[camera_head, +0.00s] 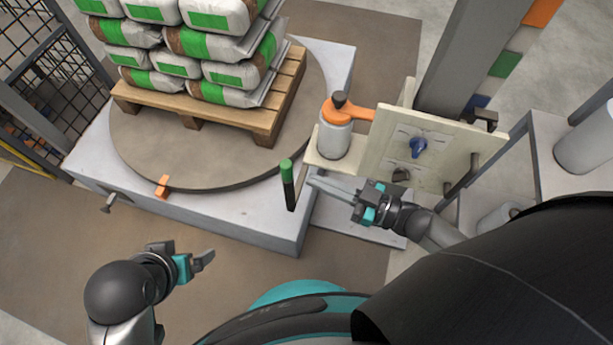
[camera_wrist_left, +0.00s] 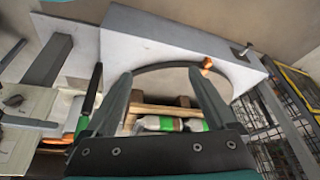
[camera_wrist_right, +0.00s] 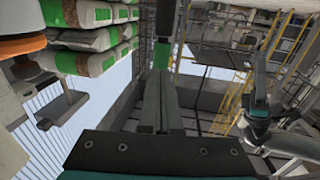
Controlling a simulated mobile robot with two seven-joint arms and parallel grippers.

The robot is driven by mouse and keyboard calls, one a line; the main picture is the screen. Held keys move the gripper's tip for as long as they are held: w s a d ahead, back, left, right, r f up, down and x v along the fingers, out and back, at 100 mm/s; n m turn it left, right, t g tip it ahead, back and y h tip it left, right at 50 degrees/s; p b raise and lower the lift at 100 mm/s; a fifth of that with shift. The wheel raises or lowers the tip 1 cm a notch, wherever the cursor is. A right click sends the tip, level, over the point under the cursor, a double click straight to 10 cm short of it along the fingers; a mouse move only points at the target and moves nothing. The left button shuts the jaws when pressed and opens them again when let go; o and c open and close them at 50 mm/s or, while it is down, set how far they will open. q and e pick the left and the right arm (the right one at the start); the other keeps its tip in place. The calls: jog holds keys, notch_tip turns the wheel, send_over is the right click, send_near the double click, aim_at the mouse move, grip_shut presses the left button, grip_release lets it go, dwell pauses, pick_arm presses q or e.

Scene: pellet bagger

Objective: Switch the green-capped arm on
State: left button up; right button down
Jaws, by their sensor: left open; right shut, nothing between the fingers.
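The green-capped arm (camera_head: 288,186) is a thin dark lever with a green top end. It stands upright at the turntable's right front edge in the head view. It also shows in the left wrist view (camera_wrist_left: 91,95), left of the fingers, and its green cap (camera_wrist_right: 161,55) shows just past the fingertips in the right wrist view. My right gripper (camera_head: 312,182) is shut and empty, its tips pointing left close beside the lever. I cannot tell whether they touch it. My left gripper (camera_head: 209,258) is open and empty, low in front of the platform; its fingers show in its wrist view (camera_wrist_left: 160,85).
A cream panel (camera_head: 385,145) with a blue knob (camera_head: 418,147) stands behind my right gripper. A grey canister (camera_head: 333,138) with an orange clamp is beside it. Stacked bags (camera_head: 210,45) lie on a pallet (camera_head: 195,112) on the turntable (camera_head: 125,140). Mesh fencing stands left.

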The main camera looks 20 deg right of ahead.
aim_at(292, 172)
pick_arm(q)
jog(key=shift+s+r+b, duration=0.1)
jog(key=shift+r+b, duration=0.3)
jog(key=shift+r, duration=0.7)
pick_arm(e)
jog(key=shift+x, duration=1.65)
jog(key=shift+a, duration=0.15)
